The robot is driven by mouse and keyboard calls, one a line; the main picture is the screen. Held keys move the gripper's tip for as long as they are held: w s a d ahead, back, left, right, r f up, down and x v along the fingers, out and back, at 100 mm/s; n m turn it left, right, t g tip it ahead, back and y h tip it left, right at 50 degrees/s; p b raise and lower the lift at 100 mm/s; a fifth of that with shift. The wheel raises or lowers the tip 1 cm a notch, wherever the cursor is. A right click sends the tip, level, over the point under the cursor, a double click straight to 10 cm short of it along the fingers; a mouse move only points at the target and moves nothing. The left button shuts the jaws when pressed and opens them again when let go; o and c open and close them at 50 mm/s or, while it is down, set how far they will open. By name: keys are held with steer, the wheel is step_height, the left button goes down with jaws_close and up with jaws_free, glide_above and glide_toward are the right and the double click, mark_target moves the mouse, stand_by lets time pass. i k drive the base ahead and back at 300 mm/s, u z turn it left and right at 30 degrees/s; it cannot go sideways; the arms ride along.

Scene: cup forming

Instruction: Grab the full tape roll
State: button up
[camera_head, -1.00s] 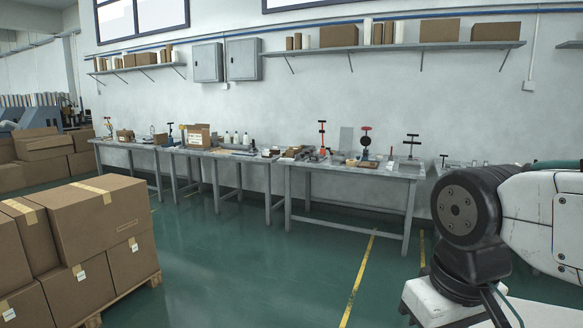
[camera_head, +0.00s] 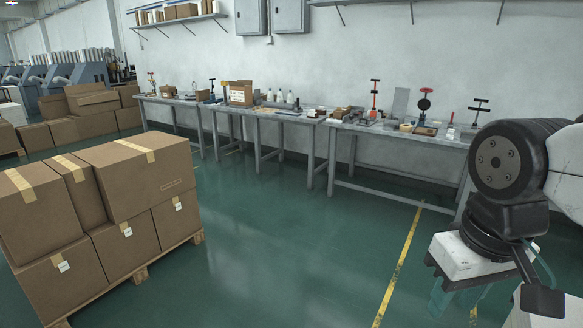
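Grey worktables (camera_head: 360,188) stand in a row along the back wall, with many small items on top. A small tan item (camera_head: 406,127) lies on the right-hand table, but it is too small and far to tell whether it is a tape roll. I cannot pick out a full tape roll with certainty. Part of my arm, with a dark round joint, fills the right side of the view.
Taped cardboard boxes (camera_head: 150,175) are stacked on a wooden pallet (camera_head: 137,277) at the near left. More cartons (camera_head: 93,122) stand farther back on the left. The green floor (camera_head: 290,255) between the pallet and the tables is clear, with a yellow line (camera_head: 400,262).

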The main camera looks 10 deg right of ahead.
mark_target(406, 129)
steer(key=z, duration=0.45)
steer(key=i, duration=2.15)
steer(key=z, duration=0.75)
steer(key=i, duration=3.2)
steer(key=z, duration=0.15)
